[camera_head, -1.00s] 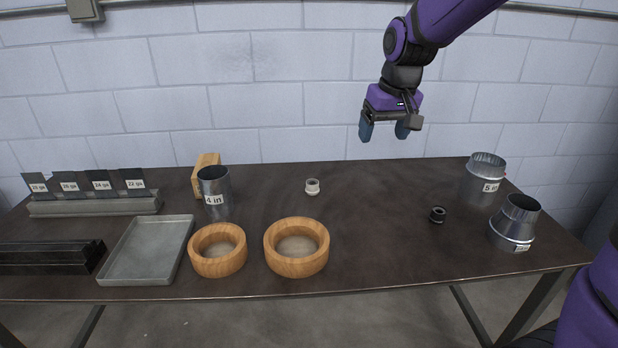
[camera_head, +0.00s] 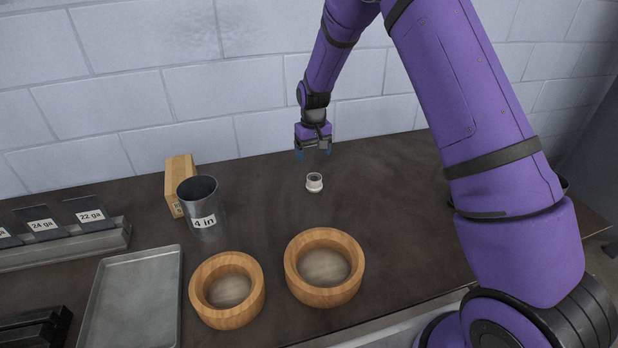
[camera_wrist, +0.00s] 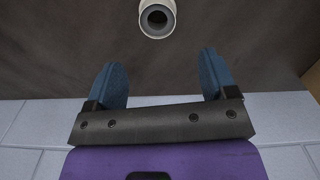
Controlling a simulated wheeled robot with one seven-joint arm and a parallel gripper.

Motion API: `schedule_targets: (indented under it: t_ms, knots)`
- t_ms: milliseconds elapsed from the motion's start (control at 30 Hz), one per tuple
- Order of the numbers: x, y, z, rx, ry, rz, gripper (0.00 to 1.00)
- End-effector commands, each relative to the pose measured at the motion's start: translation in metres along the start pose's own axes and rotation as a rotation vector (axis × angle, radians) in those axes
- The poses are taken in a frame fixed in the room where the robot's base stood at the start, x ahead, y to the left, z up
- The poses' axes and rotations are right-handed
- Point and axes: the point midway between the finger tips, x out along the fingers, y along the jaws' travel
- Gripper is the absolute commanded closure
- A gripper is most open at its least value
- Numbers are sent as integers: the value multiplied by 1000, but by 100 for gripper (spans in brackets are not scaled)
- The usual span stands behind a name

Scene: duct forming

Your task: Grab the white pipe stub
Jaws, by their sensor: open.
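The white pipe stub (camera_head: 314,183) stands upright on the dark table, behind the right wooden ring. It also shows at the top middle of the wrist view (camera_wrist: 157,18), with its open round end facing the camera. My gripper (camera_head: 313,157) is open and empty, just behind the stub near the wall side of the table. In the wrist view its two blue fingers (camera_wrist: 163,75) are spread apart, and the stub lies beyond the fingertips, not between them.
Two wooden rings (camera_head: 261,290) (camera_head: 359,268) stand in front of the stub. A metal 4 in duct (camera_head: 203,216) and a wooden block (camera_head: 175,185) stand to its left. A grey tray (camera_head: 99,322) lies at the front left. The wall is close behind.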

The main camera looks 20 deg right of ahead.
Motion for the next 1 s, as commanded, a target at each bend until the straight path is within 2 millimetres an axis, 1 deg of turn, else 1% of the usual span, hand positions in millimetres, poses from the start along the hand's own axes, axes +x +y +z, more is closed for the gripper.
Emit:
schedule_targets:
  t_ms: [167,400,633,800,900,1000]
  knots:
    - [17,0,0,0,-4,0,22]
    - [51,0,1,-1,-3,0,22]
    - [64,1,3,0,-2,0,22]
    - [86,2,8,0,-4,0,22]
    - [100,2,8,0,-2,0,22]
    - [107,2,8,0,-2,0,22]
